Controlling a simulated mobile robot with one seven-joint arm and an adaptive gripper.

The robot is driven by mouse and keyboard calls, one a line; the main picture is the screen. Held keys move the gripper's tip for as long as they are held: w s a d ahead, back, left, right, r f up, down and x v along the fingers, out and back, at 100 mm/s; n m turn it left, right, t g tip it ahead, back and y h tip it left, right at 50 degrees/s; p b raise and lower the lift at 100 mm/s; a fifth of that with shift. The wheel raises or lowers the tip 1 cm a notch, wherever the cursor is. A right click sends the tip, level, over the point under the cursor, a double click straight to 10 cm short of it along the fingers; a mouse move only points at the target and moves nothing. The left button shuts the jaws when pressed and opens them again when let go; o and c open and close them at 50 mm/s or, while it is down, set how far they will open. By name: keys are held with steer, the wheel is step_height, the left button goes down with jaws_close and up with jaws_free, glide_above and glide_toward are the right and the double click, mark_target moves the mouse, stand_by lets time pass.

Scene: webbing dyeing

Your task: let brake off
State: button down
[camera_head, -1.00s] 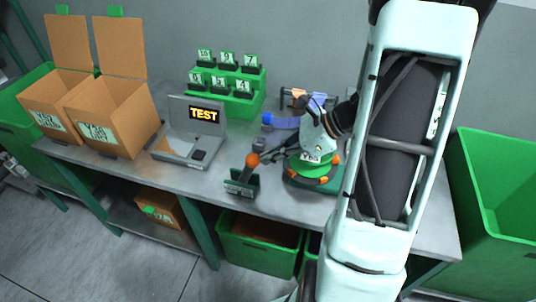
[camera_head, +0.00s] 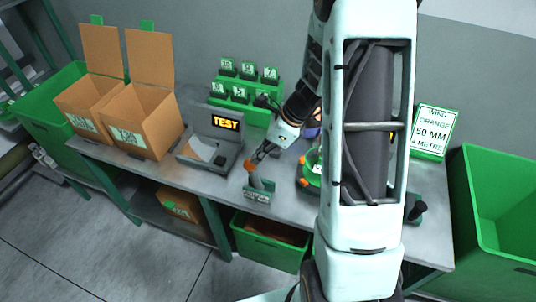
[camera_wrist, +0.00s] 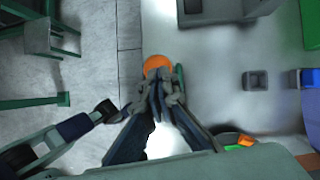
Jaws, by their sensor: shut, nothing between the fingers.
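The brake is a grey lever with an orange ball knob (camera_head: 248,165) on a small dark green labelled base (camera_head: 257,194) near the table's front edge. The lever leans left from its base. My gripper (camera_head: 260,155) is shut and empty, just right of and above the knob. In the wrist view the closed fingertips (camera_wrist: 158,76) overlap the near side of the orange knob (camera_wrist: 157,62); I cannot tell whether they touch. The green winder (camera_head: 308,178) stands right of the brake, mostly hidden behind my arm.
A grey tester reading TEST (camera_head: 226,123) stands left behind the brake. Two open cardboard boxes (camera_head: 148,120) stand further left, a green rack of numbered tags (camera_head: 240,108) behind. A sign (camera_head: 434,130) reads WIND ORANGE 50 MM. Green bins (camera_head: 500,210) stand right and below.

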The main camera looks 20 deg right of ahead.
steer(key=shift+w+a+f, duration=0.15)
steer(key=shift+w+a, duration=0.55)
steer(key=shift+a, duration=0.35)
steer(key=w+a+r+p+v, duration=0.1)
steer(key=w+v, duration=0.1)
steer(key=v, duration=1.1)
steer(key=shift+s+p, duration=0.35)
steer(key=shift+p, duration=0.05)
steer(key=shift+f, duration=0.15)
